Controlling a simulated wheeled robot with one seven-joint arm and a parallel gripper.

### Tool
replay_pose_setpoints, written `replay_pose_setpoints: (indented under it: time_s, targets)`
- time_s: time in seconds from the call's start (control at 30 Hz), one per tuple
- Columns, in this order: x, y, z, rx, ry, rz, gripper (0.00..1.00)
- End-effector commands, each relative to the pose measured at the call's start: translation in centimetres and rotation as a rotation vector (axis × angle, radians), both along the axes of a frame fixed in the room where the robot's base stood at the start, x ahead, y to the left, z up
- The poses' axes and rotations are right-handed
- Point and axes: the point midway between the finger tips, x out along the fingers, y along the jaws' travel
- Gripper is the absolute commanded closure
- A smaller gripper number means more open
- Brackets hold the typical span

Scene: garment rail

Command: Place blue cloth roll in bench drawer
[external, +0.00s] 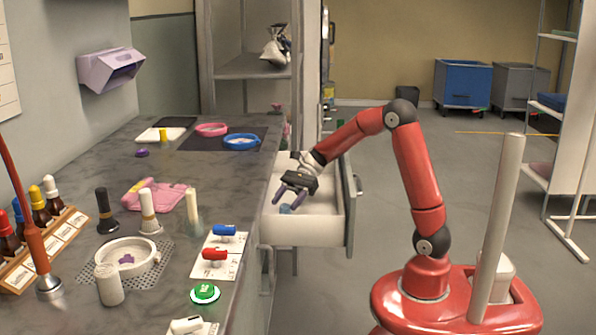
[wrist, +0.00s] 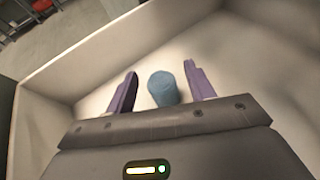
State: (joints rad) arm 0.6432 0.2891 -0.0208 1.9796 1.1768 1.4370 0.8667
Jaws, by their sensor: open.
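The blue cloth roll (wrist: 163,88) is inside the open bench drawer, shown between my two purple fingers in the wrist view. It also shows as a small blue shape below the fingers in the external view (external: 286,209). My gripper (external: 288,196) is over the drawer, pointing down into it; its fingers (wrist: 155,85) are apart, with a gap on each side of the roll. The bench drawer (external: 300,231) is pulled out from the bench, with pale walls and a grey front. Whether the roll rests on the drawer floor is hard to tell.
The grey bench top (external: 190,178) left of the drawer holds bottles, a white round dish (external: 128,258), a pink cloth (external: 152,196) and blue and pink rings. The drawer's grey front (external: 350,215) stands close to my arm. Open floor lies to the right.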

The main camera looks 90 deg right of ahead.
Motion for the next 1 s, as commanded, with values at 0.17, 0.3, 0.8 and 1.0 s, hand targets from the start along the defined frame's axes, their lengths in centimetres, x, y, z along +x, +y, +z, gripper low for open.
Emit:
replay_pose_setpoints:
  time_s: [0.17, 0.3, 0.8, 1.0]
  targets:
    - [0.0, 0.1, 3.3, -0.004, -0.002, 0.002, 0.46]
    - [0.0, 0.1, 4.7, -0.001, 0.000, 0.003, 0.46]
    - [0.0, 0.1, 4.9, 0.001, 0.001, 0.001, 0.46]
    - [0.0, 0.1, 3.3, 0.002, 0.003, 0.001, 0.46]
